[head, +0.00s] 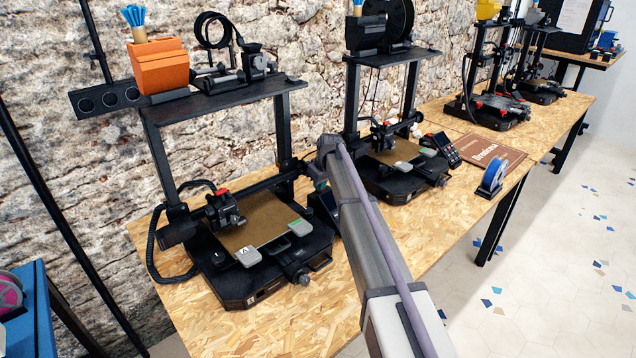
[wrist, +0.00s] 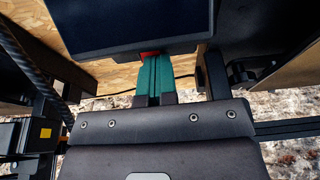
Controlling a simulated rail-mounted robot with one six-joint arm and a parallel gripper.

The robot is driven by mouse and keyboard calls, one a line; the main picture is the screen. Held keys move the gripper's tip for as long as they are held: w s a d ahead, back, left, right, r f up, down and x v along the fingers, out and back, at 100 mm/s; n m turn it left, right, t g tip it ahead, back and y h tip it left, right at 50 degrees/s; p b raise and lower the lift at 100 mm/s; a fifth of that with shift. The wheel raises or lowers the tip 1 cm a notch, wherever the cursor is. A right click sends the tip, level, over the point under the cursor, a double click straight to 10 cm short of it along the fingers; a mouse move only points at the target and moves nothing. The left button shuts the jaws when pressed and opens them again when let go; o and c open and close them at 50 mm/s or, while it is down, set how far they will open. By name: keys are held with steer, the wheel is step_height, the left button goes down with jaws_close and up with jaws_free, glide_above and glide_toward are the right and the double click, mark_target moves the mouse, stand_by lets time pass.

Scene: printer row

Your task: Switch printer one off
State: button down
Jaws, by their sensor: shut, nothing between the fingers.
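The nearest printer (head: 262,285), black with a brown bed (head: 258,222), stands at the left end of the wooden bench. A small white mark on its front corner is too small to read surely. My arm reaches past its right side, and my gripper is mostly hidden there in the head view. In the wrist view my gripper (wrist: 153,70) shows two teal fingers shut together, with nothing held. Their tips meet a small red part (wrist: 150,54) at the edge of a dark screen-like panel (wrist: 130,22). I cannot tell whether they touch it or which way a switch stands.
A second printer (head: 392,180) stands just right of my arm, with more printers (head: 492,110) farther along. A rough stone wall stands behind; the tiled floor at right is open.

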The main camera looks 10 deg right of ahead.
steer(key=shift+s+d+f, duration=0.1)
steer(key=shift+s+d, duration=0.05)
steer(key=shift+s, duration=0.05)
steer(key=shift+d+r+p, duration=0.1)
steer(key=shift+r+p, duration=0.45)
steer(key=shift+p, duration=0.2)
steer(key=s+p+v, duration=0.1)
steer(key=p+v, duration=1)
steer(key=v, duration=0.2)
steer(key=shift+d+f+p, duration=0.2)
steer(key=shift+f+p, duration=0.05)
steer(key=shift+p, duration=0.15)
